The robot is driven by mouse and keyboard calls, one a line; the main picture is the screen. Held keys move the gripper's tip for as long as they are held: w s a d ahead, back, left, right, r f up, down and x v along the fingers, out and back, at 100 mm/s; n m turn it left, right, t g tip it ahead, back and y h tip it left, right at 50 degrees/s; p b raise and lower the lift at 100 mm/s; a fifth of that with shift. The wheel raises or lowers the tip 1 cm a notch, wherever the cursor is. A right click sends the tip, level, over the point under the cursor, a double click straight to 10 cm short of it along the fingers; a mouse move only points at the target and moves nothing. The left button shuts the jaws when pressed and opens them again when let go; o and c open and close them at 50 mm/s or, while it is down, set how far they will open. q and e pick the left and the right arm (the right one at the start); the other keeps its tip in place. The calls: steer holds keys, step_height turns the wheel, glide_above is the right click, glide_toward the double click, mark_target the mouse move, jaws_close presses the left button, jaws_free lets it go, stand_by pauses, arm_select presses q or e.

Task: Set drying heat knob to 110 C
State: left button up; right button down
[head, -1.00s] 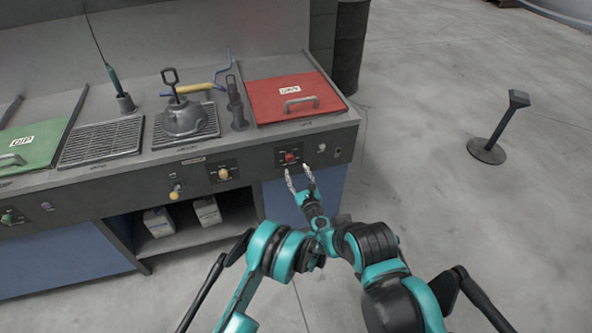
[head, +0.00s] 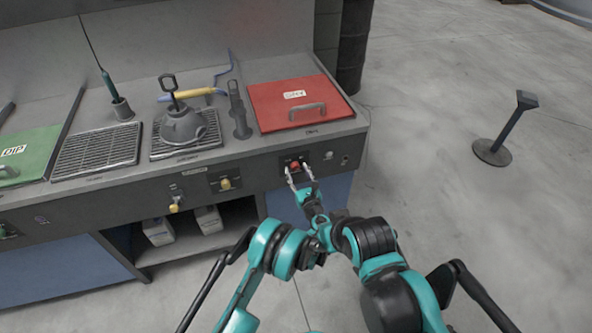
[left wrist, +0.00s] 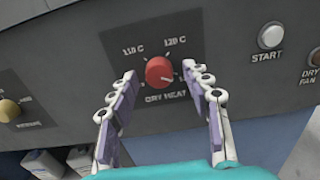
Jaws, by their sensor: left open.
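The red drying heat knob (left wrist: 159,71) sits on a dark panel marked DRY HEAT, with 110 C at its upper left and 120 C at its upper right. A pale mark on the knob appears to face the lower right. In the head view the knob (head: 295,165) is on the hood front below the red lid. My left gripper (head: 300,174) is open in front of it. In the left wrist view the fingers of this gripper (left wrist: 160,76) stand on both sides of the knob, apart from it. Lettering at the right is partly hidden by a finger. My right gripper is not seen.
A START button (left wrist: 271,36) and a DRY FAN control (left wrist: 314,57) are right of the knob. A yellow knob (left wrist: 9,110) is on a panel to the left. The red lid (head: 296,103) lies on the counter above.

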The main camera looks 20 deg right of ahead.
arm_select(q)
jaws_close()
